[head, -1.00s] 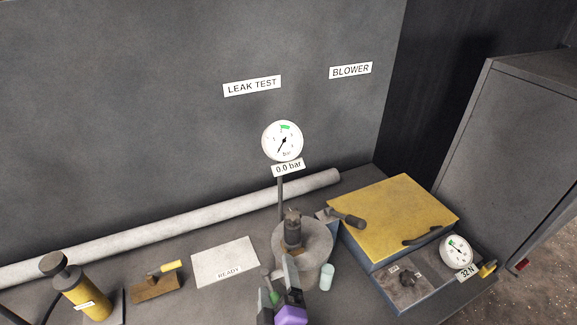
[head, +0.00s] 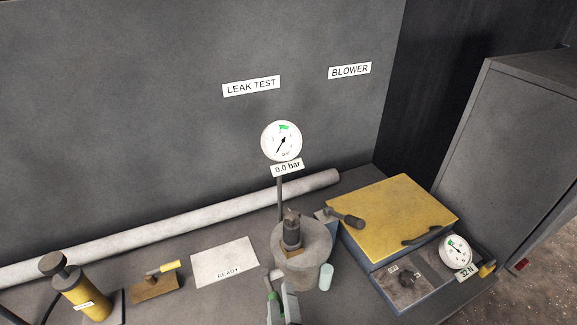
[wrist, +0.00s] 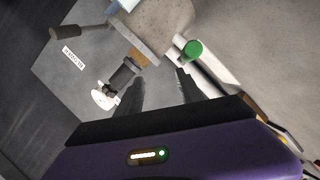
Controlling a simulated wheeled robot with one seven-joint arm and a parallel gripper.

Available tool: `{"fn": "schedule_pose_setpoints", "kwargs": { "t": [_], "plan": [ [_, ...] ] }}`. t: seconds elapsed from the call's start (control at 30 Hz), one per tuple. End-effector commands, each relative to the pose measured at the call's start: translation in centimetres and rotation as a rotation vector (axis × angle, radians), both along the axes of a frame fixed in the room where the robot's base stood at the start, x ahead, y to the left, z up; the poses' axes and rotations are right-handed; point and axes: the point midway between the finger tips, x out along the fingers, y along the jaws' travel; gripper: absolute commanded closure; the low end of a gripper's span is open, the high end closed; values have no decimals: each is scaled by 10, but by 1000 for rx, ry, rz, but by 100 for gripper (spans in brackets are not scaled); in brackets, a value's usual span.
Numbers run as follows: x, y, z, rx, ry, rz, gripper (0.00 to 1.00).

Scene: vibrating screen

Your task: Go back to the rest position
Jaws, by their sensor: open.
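The round stand (head: 303,272) carries a dark fitting (head: 291,232) on top. A green-tipped part shows near my fingers in the wrist view (wrist: 191,50).
A dial gauge (head: 282,141) reads 0.0 bar above the stand. A small pale cylinder (head: 326,276) stands close by. The yellow-topped box (head: 395,215) is to the right. A long pipe (head: 170,228) lies behind.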

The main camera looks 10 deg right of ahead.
Motion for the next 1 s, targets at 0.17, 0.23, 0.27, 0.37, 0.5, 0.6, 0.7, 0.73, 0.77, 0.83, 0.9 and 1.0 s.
{"fn": "schedule_pose_setpoints", "kwargs": {
  "t": [0.17, 0.23, 0.27, 0.37, 0.5, 0.6, 0.7, 0.73, 0.77, 0.83, 0.9, 1.0],
  "plan": [
    [0, 1, 0, 0, 0, 1, 56],
    [0, 1, 0, 0, 0, 1, 56],
    [0, 1, 0, 0, 0, 1, 56],
    [0, 1, 0, 1, -1, 3, 56],
    [0, 13, 4, 27, -11, 48, 56],
    [-3, 35, 18, 113, -28, 130, 56],
    [-22, 42, 17, 222, -15, 214, 56],
    [-28, 41, 16, 256, -9, 232, 56],
    [-35, 38, 14, 286, -4, 245, 56],
    [-49, 31, 12, 357, 7, 268, 56],
    [-65, 19, 9, 426, 17, 280, 56],
    [-91, -3, 7, 534, 28, 277, 56]
  ]
}}
